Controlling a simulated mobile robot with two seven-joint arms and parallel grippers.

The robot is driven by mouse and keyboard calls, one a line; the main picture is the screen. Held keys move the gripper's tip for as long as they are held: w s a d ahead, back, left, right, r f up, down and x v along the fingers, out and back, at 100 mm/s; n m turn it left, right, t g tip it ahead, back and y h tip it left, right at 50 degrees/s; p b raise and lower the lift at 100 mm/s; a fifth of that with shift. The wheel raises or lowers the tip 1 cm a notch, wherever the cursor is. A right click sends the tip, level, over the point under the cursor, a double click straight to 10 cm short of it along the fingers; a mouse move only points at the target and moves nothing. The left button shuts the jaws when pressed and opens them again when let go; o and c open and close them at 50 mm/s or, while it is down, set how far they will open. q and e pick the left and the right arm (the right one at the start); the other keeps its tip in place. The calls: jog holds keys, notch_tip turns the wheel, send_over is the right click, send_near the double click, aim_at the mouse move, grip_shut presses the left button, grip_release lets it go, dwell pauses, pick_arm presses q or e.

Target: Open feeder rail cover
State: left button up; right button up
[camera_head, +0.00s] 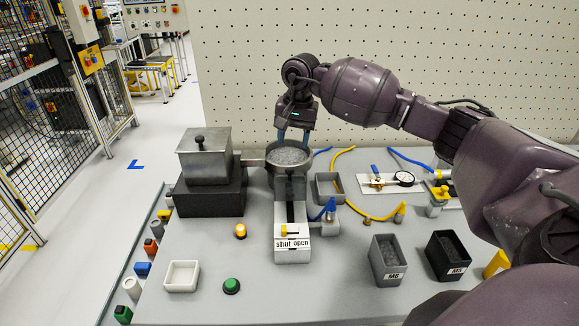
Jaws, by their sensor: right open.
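The feeder is a round metal bowl (289,157) filled with small grey parts. A grey feeder rail (291,225) runs from the bowl toward the front of the table. A cover with a dark upright knob or handle (290,210) appears to lie along the rail. The white label (292,244) at the rail's front end reads "shut" on the left and "open" on the right; a small yellow piece (284,230) sits above "shut". My right gripper (293,139) points down at the bowl's back rim, open, its fingers apart and behind the knob. Whether it touches the bowl is unclear. My left gripper is out of view.
A grey box with a knobbed lid (205,157) stands left of the bowl. Bins marked M6 (388,260) and M5 (447,256), a gauge plate (390,182) and hoses lie right. A green button (231,286), amber lamp (240,231) and white tray (181,276) are front left.

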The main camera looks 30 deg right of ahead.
aim_at(290, 169)
jog(key=f, duration=0.6)
jog(key=f+p, duration=0.1)
jog(key=f, duration=0.2)
jog(key=shift+w+a+f, duration=0.15)
jog(key=shift+w+a, duration=0.15)
grip_shut()
